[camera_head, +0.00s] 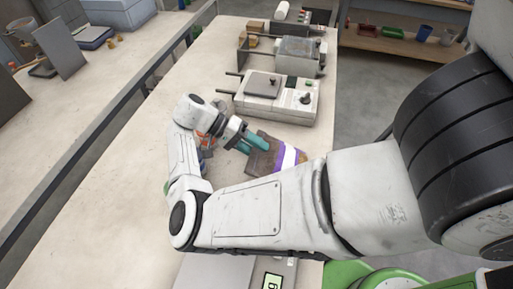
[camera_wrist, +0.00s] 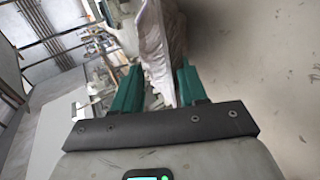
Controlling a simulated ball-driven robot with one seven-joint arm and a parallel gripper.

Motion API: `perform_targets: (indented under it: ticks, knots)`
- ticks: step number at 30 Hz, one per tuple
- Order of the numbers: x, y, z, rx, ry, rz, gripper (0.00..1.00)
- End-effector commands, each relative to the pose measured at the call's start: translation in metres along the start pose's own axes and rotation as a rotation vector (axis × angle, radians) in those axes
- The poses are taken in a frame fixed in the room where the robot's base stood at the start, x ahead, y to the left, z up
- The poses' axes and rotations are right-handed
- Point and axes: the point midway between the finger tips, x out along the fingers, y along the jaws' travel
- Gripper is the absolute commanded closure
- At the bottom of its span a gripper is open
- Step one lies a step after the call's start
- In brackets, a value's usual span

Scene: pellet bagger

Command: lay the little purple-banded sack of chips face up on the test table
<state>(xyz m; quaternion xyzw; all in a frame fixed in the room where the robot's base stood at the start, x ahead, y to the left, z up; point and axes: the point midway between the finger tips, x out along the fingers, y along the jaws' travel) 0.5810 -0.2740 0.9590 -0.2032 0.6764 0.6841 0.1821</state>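The little sack (camera_head: 265,157) is dark brown with a purple and white band, in the middle of the head view, over or on the pale test table (camera_head: 205,60). My gripper (camera_head: 252,143) is at the sack's left end, its teal fingers a little apart. In the wrist view the sack (camera_wrist: 160,45) shows edge-on, silvery and creased, between the two fingers. It fills the space at the fingertips, and both seem to touch it. My arm hides the sack's near end. I cannot tell whether it touches the table.
A white sealing machine (camera_head: 277,98) with a knob stands just behind the sack, and a grey machine (camera_head: 297,57) is further back. Small orange and blue items (camera_head: 205,138) are partly hidden by my wrist. A scale display (camera_head: 272,281) shows at the near edge. The table's left side is clear.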

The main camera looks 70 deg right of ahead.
Motion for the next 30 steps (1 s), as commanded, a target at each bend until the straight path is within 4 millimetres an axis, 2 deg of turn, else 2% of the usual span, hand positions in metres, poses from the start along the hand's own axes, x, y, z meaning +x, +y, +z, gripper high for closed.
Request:
perform_targets:
  ticks: [9, 15, 21, 30]
  knots:
    - [-0.059, -0.002, 0.0, -0.001, 0.0, -0.004, 0.59]
    - [-0.087, -0.002, 0.0, -0.001, 0.0, -0.003, 0.59]
    - [-0.1, -0.001, 0.0, 0.0, 0.002, -0.001, 0.59]
    - [-0.102, 0.0, 0.0, 0.001, 0.002, 0.0, 0.59]
